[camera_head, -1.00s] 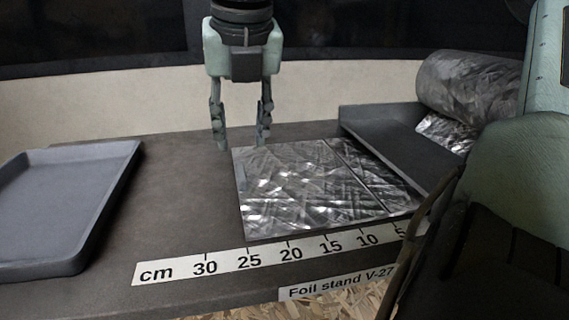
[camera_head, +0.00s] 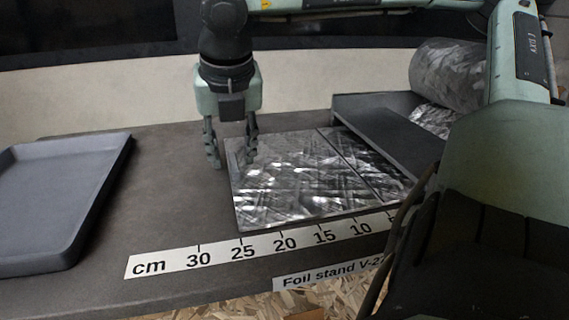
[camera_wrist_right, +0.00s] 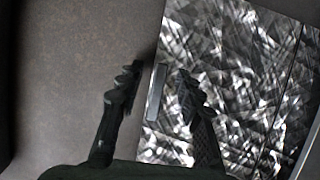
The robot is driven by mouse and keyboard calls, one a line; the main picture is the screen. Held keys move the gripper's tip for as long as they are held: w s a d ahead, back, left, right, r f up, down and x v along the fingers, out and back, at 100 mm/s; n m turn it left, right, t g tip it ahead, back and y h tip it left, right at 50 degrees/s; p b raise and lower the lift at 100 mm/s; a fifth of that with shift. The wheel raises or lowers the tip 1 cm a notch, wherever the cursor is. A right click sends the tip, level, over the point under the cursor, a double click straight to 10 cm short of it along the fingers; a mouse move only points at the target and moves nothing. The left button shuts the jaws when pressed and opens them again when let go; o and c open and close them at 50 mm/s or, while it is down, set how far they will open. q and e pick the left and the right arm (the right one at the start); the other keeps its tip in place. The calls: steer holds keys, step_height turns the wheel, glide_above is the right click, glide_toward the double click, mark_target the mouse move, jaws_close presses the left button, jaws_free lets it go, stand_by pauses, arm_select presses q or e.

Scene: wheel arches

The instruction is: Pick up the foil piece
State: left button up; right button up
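The shiny, crinkled foil piece (camera_head: 285,185) lies flat on a dark board on the bench, and a straight line parts it from a narrower foil strip (camera_head: 360,160) on its right. In the right wrist view the gripper (camera_wrist_right: 155,90) straddles the edge of the foil (camera_wrist_right: 225,75): one finger is over the bare bench, the other over the foil. Whether the fingertips touch anything I cannot tell. My left gripper is not in view.
A grey tray (camera_head: 62,250) stands at the left. A foil roll (camera_head: 450,72) sits behind a dark sloping plate (camera_head: 385,130) at the right. A centimetre scale (camera_head: 262,244) runs along the front. Bare bench (camera_head: 165,190) lies between tray and foil.

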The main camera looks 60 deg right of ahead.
jaws_close()
steer(key=shift+r, duration=0.1)
steer(key=shift+r, duration=0.55)
steer(key=r, duration=0.3)
steer(key=shift+w+a+r, duration=0.25)
steer(key=w+a+r, duration=0.5)
steer(key=a+r, duration=0.1)
steer(key=a, duration=0.3)
steer(key=shift+w+a+r, duration=0.15)
steer(key=shift+w+a, duration=0.05)
steer(key=shift+a, duration=0.15)
